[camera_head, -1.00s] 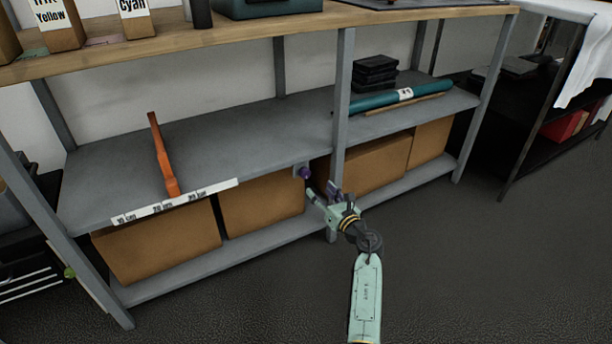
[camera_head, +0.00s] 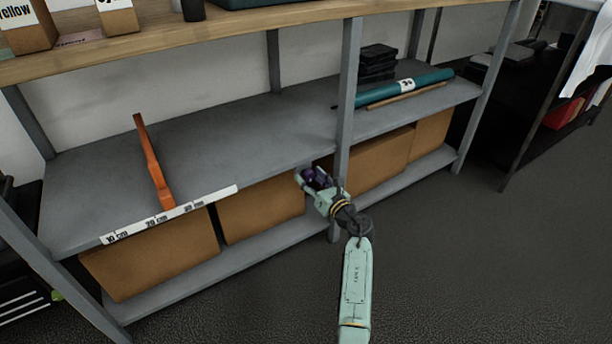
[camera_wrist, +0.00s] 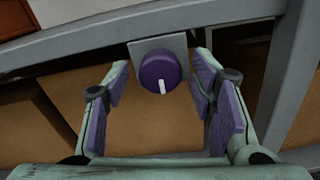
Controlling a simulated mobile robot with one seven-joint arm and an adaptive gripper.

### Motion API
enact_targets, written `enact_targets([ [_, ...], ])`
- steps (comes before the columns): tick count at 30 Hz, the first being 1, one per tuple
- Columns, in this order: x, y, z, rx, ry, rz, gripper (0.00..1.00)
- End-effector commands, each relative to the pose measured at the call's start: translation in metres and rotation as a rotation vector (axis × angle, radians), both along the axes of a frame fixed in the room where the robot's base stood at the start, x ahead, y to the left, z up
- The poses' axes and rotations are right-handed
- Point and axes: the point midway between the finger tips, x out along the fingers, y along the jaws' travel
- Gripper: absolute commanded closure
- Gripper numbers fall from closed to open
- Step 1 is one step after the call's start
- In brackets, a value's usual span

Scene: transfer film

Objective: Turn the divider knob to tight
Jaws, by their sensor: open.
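The divider knob (camera_wrist: 160,72) is round and purple, with a white pointer mark that points downward in the wrist view. It sits on a grey plate (camera_wrist: 178,42) at the shelf's front edge. My gripper (camera_wrist: 162,84) is open, with one purple-padded finger on each side of the knob and a visible gap on both sides. In the head view my gripper (camera_head: 312,176) is at the shelf edge beside the middle post and mostly hides the knob. The orange divider (camera_head: 155,165) stands on the middle shelf to the left, behind a white scale strip (camera_head: 170,215).
Cardboard boxes (camera_head: 262,210) stand on the lower shelf just behind the knob. A grey post (camera_head: 347,100) is close on the right of my gripper. A teal roll (camera_head: 405,88) and black cases (camera_head: 377,62) lie on the shelf at right. The floor in front is clear.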

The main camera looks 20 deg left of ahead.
Motion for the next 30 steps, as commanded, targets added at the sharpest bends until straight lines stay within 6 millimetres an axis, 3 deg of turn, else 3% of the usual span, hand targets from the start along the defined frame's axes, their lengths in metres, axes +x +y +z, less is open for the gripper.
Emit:
enact_targets([
  [8,0.0001,-0.0004,0.0000,0.000,0.000,0.000,0.49],
  [30,0.0001,-0.0004,0.0001,0.000,0.000,-0.001,0.97],
])
